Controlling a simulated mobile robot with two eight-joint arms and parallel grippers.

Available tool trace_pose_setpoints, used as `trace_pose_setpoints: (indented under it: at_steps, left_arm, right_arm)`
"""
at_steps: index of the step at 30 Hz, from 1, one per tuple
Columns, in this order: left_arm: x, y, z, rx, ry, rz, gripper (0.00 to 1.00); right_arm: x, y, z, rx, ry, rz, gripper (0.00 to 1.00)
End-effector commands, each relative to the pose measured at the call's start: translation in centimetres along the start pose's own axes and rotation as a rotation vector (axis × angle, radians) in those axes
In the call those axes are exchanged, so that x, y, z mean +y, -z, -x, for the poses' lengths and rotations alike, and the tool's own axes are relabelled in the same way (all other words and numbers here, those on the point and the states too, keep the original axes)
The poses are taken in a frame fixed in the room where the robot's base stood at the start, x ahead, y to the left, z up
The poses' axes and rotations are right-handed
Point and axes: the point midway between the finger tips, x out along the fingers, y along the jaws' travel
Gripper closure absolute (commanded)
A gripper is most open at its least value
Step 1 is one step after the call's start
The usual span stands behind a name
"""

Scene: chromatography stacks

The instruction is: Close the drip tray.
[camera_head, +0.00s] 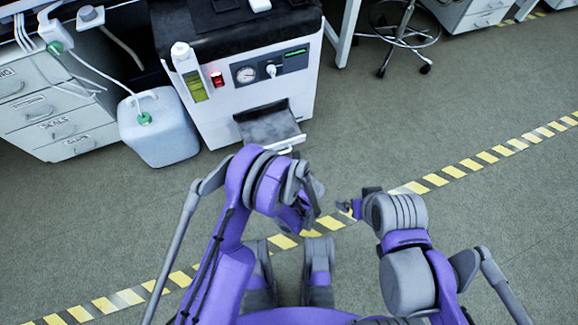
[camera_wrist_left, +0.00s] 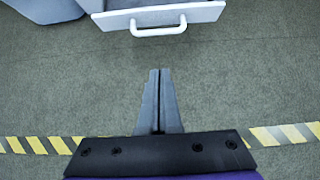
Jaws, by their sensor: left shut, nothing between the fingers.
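The drip tray (camera_head: 268,123) sticks out of the lower front of a white machine, with a dark inside and a pale front with a handle. In the left wrist view its white front panel (camera_wrist_left: 190,14) and bar handle (camera_wrist_left: 158,29) lie near the top edge. My left gripper (camera_wrist_left: 160,72) is shut and empty, pointing toward the handle with a gap between them. In the head view its fingers are hidden behind my left wrist. My right gripper (camera_head: 345,208) is over the floor, right of the left one; its opening is too small to make out.
The white machine (camera_head: 225,118) has a gauge, a red switch and a bottle of yellow-green liquid (camera_head: 190,75). A pale jug (camera_head: 158,130) stands left of it, beside a drawer cabinet (camera_head: 55,110). A stool (camera_head: 400,35) is at the back right. The floor right of the tray is clear.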

Motion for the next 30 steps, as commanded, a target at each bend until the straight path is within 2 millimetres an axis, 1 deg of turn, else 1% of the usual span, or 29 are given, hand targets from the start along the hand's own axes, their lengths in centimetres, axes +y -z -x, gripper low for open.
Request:
trace_pose_setpoints:
  at_steps: [1,6,10,11,12,15,19,30]
  left_arm:
    - [0.1,0.1,-1.3,0.0,-0.002,0.003,1.0]
    - [0.1,0.1,-5.1,0.001,-0.002,0.005,1.0]
    - [0.1,0.0,-7.7,0.0,-0.002,0.005,1.0]
    - [0.1,-0.1,-8.2,0.001,-0.002,0.005,1.0]
    - [0.1,-0.7,-8.6,0.001,-0.002,0.006,1.0]
    - [0.1,-1.6,-9.6,0.0,-0.001,0.005,1.0]
    - [0.0,-2.3,-10.4,0.0,0.0,0.005,1.0]
    - [0.0,-2.6,-10.6,0.001,0.0,0.004,1.0]
  right_arm:
    - [0.0,-0.1,-0.4,-0.001,0.0,0.0,0.0]
    - [0.0,-0.3,-1.3,-0.002,0.0,0.0,0.0]
    - [0.0,-0.3,-1.8,-0.001,0.0,0.0,0.0]
    - [0.0,-0.4,-1.9,-0.001,0.0,0.0,0.0]
    - [0.0,-0.4,-2.0,-0.001,0.0,0.0,0.0]
    - [0.0,-0.4,-2.2,-0.001,0.0,0.0,0.0]
    - [0.0,-0.5,-2.4,0.0,0.0,0.0,0.0]
    - [0.0,-0.5,-2.4,0.0,0.0,0.0,0.0]
